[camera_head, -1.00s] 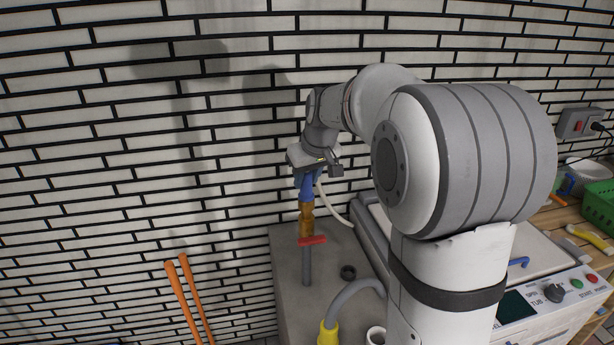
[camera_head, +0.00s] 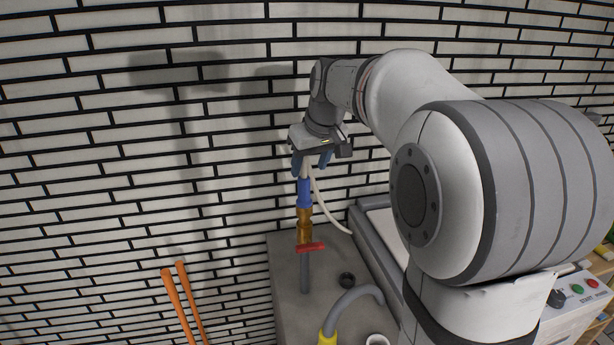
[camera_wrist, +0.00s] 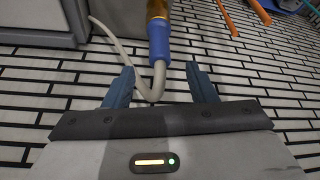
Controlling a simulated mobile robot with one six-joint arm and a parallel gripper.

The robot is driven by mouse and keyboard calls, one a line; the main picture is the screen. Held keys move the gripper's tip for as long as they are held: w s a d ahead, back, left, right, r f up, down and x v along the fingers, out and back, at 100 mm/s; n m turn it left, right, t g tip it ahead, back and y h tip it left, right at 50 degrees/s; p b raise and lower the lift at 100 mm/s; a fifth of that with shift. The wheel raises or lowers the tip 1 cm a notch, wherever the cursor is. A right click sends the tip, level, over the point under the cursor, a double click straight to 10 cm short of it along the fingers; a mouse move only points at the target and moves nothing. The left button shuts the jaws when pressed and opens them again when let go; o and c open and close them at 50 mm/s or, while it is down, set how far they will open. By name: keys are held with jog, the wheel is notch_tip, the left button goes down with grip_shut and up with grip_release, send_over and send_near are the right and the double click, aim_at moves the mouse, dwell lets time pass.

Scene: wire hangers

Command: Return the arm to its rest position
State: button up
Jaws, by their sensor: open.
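My gripper (camera_head: 312,163) is open and empty in the head view, just above the blue hose connector (camera_head: 304,191). In the wrist view my gripper (camera_wrist: 161,86) shows two blue fingers spread apart, with the white hose (camera_wrist: 158,75) passing between or beyond them; I cannot tell which. The blue connector (camera_wrist: 159,40) lies past the fingertips. Below the connector is a brass fitting (camera_head: 304,224) with a red lever (camera_head: 311,247), standing on a grey pipe (camera_head: 305,272).
A grey counter (camera_head: 285,300) bears the pipe and a small dark ring (camera_head: 347,280). A grey hose with a yellow end (camera_head: 328,337) curves at its front. Orange handles (camera_head: 184,305) stand at left. The brick wall (camera_head: 100,160) is close behind. A control panel (camera_head: 575,293) is at right.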

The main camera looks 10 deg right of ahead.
jog(key=shift+s+r, duration=0.2)
jog(key=shift+r, duration=0.2)
jog(key=s+f+m, duration=0.1)
jog(key=s+f, duration=0.3)
jog(key=s, duration=0.5)
jog(key=s+f+m+g, duration=0.1)
jog(key=s+f, duration=0.4)
jog(key=s, duration=0.3)
jog(key=s+a+f+m+h, duration=0.1)
jog(key=s+f, duration=0.3)
jog(key=s, duration=0.5)
jog(key=shift+s+f, duration=0.25)
jog(key=shift+s, duration=0.05)
jog(key=shift+a, duration=0.1)
jog(key=shift+c, duration=0.5)
